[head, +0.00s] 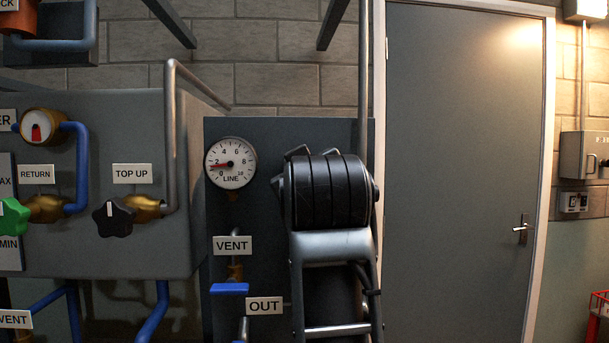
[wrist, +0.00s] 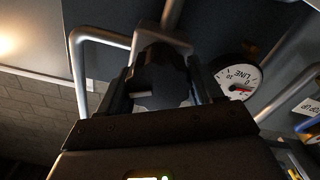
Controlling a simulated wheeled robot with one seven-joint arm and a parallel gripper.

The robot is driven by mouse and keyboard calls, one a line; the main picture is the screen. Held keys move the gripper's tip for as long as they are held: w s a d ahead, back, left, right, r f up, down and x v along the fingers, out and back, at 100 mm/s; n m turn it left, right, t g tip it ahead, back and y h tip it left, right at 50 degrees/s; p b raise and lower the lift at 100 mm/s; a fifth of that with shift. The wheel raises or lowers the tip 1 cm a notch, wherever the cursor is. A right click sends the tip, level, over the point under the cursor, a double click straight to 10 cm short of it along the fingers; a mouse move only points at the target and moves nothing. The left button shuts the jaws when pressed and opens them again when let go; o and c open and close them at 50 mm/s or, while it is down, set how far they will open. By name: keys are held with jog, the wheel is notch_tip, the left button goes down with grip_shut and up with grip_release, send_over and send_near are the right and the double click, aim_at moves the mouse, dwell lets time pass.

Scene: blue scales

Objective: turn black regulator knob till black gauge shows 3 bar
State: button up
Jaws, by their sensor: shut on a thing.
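The black regulator knob (wrist: 158,72) shows in the wrist view, dark and lobed, with a pale mark on its face. My gripper (wrist: 160,82) is shut on it, one finger on each side. In the head view my arm hides both the knob and my gripper's fingers. The black-rimmed gauge (head: 231,163), marked LINE, is on the dark panel left of my arm. Its red needle points left, between 0 and 2. The gauge also shows, turned over, right of the knob in the wrist view (wrist: 234,72).
A black knob (head: 113,217) under the TOP UP label and a green knob (head: 13,217) are at the left. A blue handle (head: 230,288) sits below the VENT label. Grey pipes run close around the held knob. A grey door (head: 455,180) is at the right.

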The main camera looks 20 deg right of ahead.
jog(key=shift+m, duration=0.3)
jog(key=m, duration=0.3)
jog(key=shift+b, duration=0.4)
jog(key=shift+d+m+b, duration=0.2)
jog(key=shift+m+b, duration=0.45)
jog(key=shift+m, duration=1.75)
jog(key=o, duration=1)
jog(key=shift+c, duration=0.2)
jog(key=shift+s, duration=0.1)
jog(key=b+v, duration=0.1)
jog(key=v, duration=0.6)
jog(key=shift+s, duration=0.35)
